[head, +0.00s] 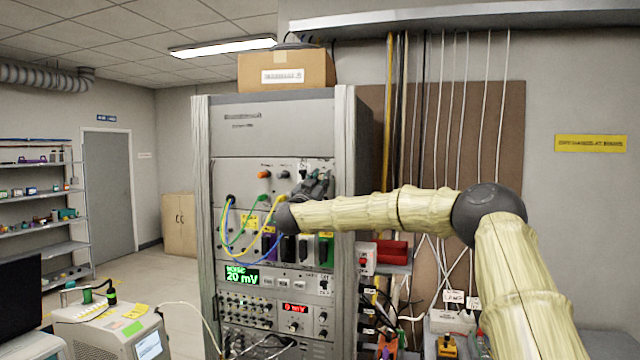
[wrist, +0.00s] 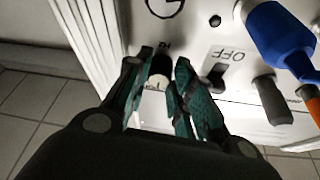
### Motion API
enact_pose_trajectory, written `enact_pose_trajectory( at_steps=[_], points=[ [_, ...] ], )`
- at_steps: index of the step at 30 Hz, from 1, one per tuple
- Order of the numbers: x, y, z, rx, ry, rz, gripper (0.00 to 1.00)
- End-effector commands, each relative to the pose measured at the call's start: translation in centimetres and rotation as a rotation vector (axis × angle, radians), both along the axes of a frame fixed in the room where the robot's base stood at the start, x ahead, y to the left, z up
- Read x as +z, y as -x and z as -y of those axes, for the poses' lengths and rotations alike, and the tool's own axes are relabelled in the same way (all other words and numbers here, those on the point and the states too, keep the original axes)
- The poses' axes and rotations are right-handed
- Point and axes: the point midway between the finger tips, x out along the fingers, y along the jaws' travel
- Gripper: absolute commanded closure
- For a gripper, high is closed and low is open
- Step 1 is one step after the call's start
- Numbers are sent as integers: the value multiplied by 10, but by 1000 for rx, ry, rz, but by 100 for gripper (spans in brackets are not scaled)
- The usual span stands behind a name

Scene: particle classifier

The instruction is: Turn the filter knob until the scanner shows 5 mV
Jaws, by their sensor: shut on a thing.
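My gripper (head: 316,186) is at the upper right of the grey instrument rack's front panel. In the wrist view its two teal fingers (wrist: 160,92) are shut on a small dark knob (wrist: 159,69) with a pale lower part, near the panel's edge. In the head view the gripper hides this knob. A green display (head: 241,274) below reads "NOISE" and 20 mV. A smaller red display (head: 295,308) reads what looks like 0 mV.
A switch (wrist: 217,74) marked OFF is right of the fingers in the wrist view, near a blue part (wrist: 277,32) and a grey knob (wrist: 271,98). Yellow, green and blue cables (head: 222,235) hang left of my arm. A cardboard box (head: 286,68) tops the rack.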

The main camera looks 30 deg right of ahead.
Motion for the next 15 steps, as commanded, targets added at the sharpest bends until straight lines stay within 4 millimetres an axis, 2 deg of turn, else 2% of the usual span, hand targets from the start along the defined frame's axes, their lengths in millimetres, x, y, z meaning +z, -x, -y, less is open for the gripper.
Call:
enact_pose_trajectory(
  at_steps=[15],
  points=[
    [-5,-2,-2,-2,-214,256,100]
  ],
)
